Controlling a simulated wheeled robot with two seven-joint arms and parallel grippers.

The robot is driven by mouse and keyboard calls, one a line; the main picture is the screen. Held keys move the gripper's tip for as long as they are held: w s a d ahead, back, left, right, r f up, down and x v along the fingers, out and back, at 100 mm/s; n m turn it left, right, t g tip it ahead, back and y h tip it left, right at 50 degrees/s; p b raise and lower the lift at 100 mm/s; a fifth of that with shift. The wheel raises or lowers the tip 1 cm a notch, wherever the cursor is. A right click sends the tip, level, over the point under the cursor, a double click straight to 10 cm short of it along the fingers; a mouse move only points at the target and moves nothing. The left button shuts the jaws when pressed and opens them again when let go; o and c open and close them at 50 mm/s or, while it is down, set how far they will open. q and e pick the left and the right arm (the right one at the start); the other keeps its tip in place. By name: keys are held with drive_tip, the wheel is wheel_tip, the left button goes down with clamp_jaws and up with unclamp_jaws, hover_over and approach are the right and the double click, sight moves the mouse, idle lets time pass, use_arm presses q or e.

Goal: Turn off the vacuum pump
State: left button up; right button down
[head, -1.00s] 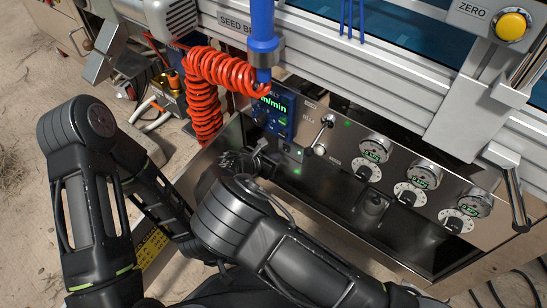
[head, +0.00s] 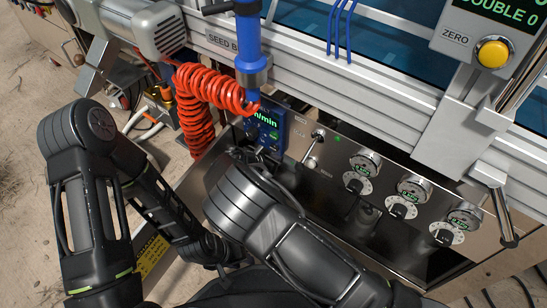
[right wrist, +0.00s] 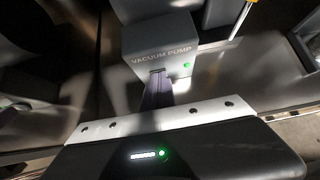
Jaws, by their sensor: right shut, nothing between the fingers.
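The vacuum pump box (right wrist: 160,48) is grey and labelled VACUUM PUMP in the right wrist view. A green lamp (right wrist: 186,66) is lit on its front. My right gripper (right wrist: 157,78) is shut and empty, its fingers right in front of the box below the label. Contact cannot be told, and the fingers hide whatever is behind them. In the head view my right gripper (head: 256,156) is at the left end of the control panel, partly hidden by my own arm. My left gripper is low in the head view, dark against my arms, and its jaws cannot be made out.
A blue belt display (head: 269,128) stands close above my right gripper. A lever switch (head: 314,147) and several dials (head: 363,174) line the metal panel to the right. A coiled red hose (head: 197,110) hangs at the left. A blue cylinder (head: 248,45) is above.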

drive_tip(key=shift+w+d+r, duration=0.15)
drive_tip(key=shift+r, duration=0.1)
